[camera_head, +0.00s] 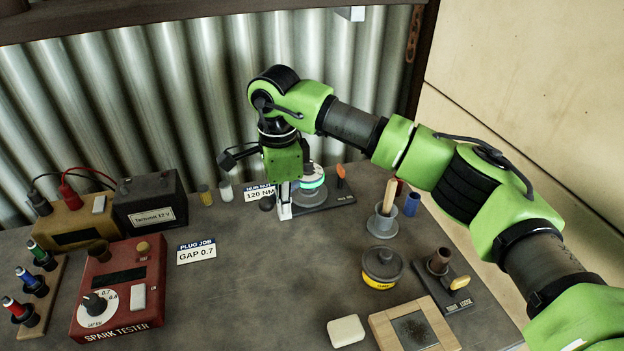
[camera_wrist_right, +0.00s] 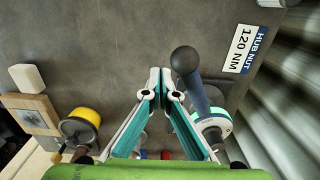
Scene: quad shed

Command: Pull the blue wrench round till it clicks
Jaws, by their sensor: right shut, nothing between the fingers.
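The blue wrench (camera_wrist_right: 197,93) shows in the wrist view as a dark blue shaft with a dark ball knob at its end. It runs to a round head with a glowing teal ring (camera_wrist_right: 214,122). In the head view the ring (camera_head: 313,182) is partly hidden behind my right gripper (camera_head: 285,212), and most of the shaft is hidden. My right gripper is shut and empty, pointing down, and its fingertips also show in the wrist view (camera_wrist_right: 160,76). They are beside the wrench shaft; I cannot tell whether they touch it. My left gripper is not in view.
A "HUB NUT 120 NM" card (camera_head: 260,192) stands beside the wrench. An orange-topped peg (camera_head: 340,173) stands on the same dark base (camera_head: 335,198). A grey pot (camera_head: 382,224) and yellow-banded tin (camera_head: 380,267) stand to the right. A red spark tester (camera_head: 120,288) is at left.

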